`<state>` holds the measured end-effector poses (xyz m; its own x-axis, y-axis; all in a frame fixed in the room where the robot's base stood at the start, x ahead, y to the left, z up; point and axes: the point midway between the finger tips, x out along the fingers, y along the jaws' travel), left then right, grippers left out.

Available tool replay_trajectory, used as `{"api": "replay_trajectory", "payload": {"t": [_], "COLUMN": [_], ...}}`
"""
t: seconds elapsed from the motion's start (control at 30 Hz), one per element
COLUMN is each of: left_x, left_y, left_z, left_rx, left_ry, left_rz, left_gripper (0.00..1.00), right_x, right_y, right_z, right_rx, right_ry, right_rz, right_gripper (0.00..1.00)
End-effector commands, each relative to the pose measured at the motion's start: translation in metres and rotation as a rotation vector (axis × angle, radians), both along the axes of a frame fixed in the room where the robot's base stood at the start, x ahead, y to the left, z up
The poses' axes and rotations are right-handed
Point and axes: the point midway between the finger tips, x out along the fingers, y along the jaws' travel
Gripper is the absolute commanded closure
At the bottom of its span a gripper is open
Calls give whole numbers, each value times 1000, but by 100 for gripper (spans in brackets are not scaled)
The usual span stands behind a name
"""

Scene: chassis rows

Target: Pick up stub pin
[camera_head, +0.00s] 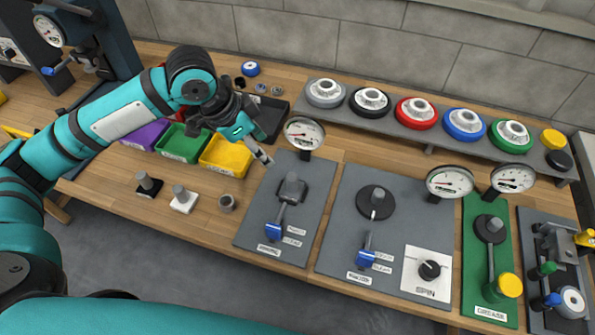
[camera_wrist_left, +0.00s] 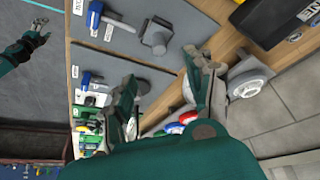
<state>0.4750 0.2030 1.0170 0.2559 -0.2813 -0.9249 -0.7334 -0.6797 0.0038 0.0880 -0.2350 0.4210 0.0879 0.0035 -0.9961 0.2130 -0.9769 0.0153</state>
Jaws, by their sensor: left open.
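Small grey pieces stand on the wood bench in the head view: a grey post on a black square base (camera_head: 148,184), a grey post on a white square base (camera_head: 183,198), and a short hollow grey cylinder (camera_head: 226,203). I cannot tell which, if any, is the stub pin. My left gripper (camera_head: 264,157) is above the bench, by the yellow bin and left of the dial gauge. It also shows in the left wrist view (camera_wrist_left: 162,88), its fingers apart with nothing held between them. My right gripper (camera_wrist_left: 38,34) appears small at the upper left there; its jaws are unclear.
Purple, green and yellow bins (camera_head: 228,155) stand beneath my left arm. A black tray (camera_head: 270,116) and dial gauge (camera_head: 304,133) are close by. Grey panels (camera_head: 262,216) with levers lie to the right. Coloured wheels (camera_head: 415,112) line a rear shelf. The front-left bench is fairly clear.

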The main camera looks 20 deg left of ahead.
Motion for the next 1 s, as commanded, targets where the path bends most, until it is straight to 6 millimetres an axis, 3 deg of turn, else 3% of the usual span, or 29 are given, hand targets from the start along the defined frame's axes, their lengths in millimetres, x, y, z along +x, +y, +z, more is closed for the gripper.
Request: {"api": "replay_trajectory", "payload": {"t": [0.5, 1.0], "left_x": [24, 43], "left_y": [-29, -49], "left_z": [-91, -136], "left_rx": [-1, 0], "left_ry": [5, 3], "left_rz": [-1, -1], "left_gripper": [46, 46], "right_x": [-1, -1], "right_y": [0, 0], "right_z": [8, 21], "right_rx": [0, 0], "right_ry": [1, 1], "right_rz": [0, 0], "right_gripper": [40, 40]}}
